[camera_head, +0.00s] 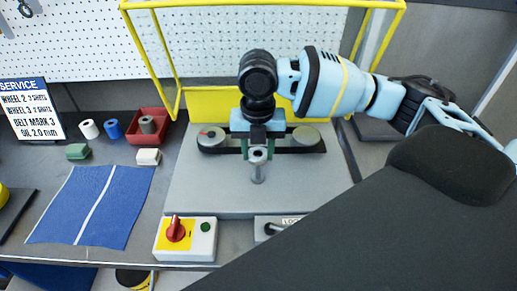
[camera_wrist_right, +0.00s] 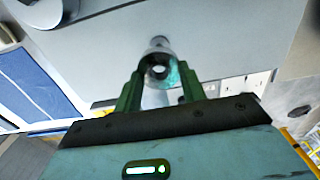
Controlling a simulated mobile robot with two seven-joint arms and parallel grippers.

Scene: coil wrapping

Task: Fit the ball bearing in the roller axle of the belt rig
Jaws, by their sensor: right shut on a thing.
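My right gripper (camera_head: 257,150) points down over the belt rig, with its green fingers shut on the small silver ball bearing (camera_head: 258,155). In the right wrist view, the ball bearing (camera_wrist_right: 160,71) is a ring with a dark hole between the green fingertips (camera_wrist_right: 161,78). A silver upright post (camera_head: 258,174), seemingly the roller axle, stands on the grey plate just below the bearing. I cannot tell whether the two touch. The belt rig's black belt (camera_head: 292,151) runs around two grey wheels, partly behind my gripper. My left gripper is not in view.
The grey base plate (camera_head: 200,196) is mostly clear around the post. A control box with a red knob (camera_head: 176,229) stands at its front. A yellow frame (camera_head: 159,62) rises behind. A red bin (camera_head: 147,126), several small blocks and a blue mat (camera_head: 120,195) lie left.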

